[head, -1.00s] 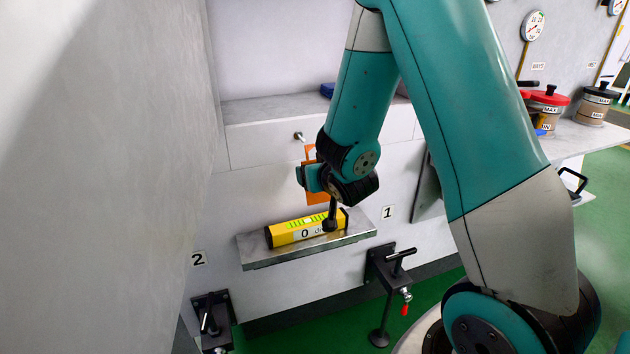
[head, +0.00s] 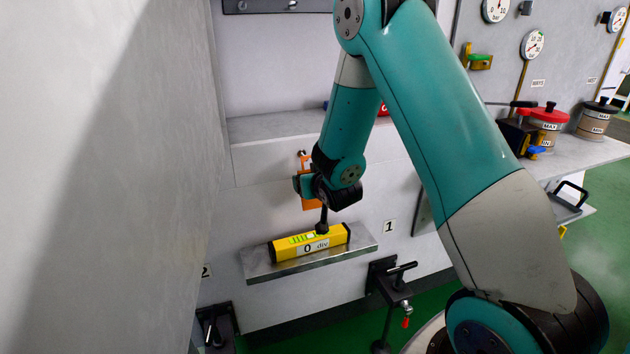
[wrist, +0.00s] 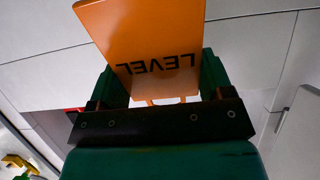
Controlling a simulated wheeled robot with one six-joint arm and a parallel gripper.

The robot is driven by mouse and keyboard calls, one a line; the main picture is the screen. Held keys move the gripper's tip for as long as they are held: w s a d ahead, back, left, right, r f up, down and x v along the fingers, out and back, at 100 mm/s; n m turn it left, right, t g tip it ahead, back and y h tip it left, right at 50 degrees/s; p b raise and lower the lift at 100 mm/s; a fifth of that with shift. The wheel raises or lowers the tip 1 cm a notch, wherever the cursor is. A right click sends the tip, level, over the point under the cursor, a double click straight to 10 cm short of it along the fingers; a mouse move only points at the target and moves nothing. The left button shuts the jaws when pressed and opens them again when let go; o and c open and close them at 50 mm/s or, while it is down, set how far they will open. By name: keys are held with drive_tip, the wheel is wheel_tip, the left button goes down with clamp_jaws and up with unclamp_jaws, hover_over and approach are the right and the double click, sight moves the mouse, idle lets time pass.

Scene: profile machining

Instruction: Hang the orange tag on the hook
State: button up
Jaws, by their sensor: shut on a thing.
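The orange tag (wrist: 150,35) fills the upper middle of the wrist view, with "LEVEL" upside down on it. My gripper (wrist: 162,78) is shut on the tag, with a green finger at each side. In the head view the tag (head: 311,204) shows above and below my gripper (head: 303,185), partly hidden by it. The small hook (head: 301,153) sticks out of the pale wall front, right at the tag's top end in the picture. I cannot tell whether the tag's opening is around the hook or only in front of it.
A yellow level (head: 310,243) marked "0 div" lies on a metal shelf (head: 262,268) below my gripper. Black clamps (head: 392,282) stand lower down. A grey wall (head: 100,180) rises close on the left.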

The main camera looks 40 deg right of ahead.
drive_tip(key=shift+b+x, duration=0.4)
drive_tip(key=shift+x, duration=1.6)
drive_tip(key=shift+r, duration=0.15)
drive_tip(key=o, duration=0.9)
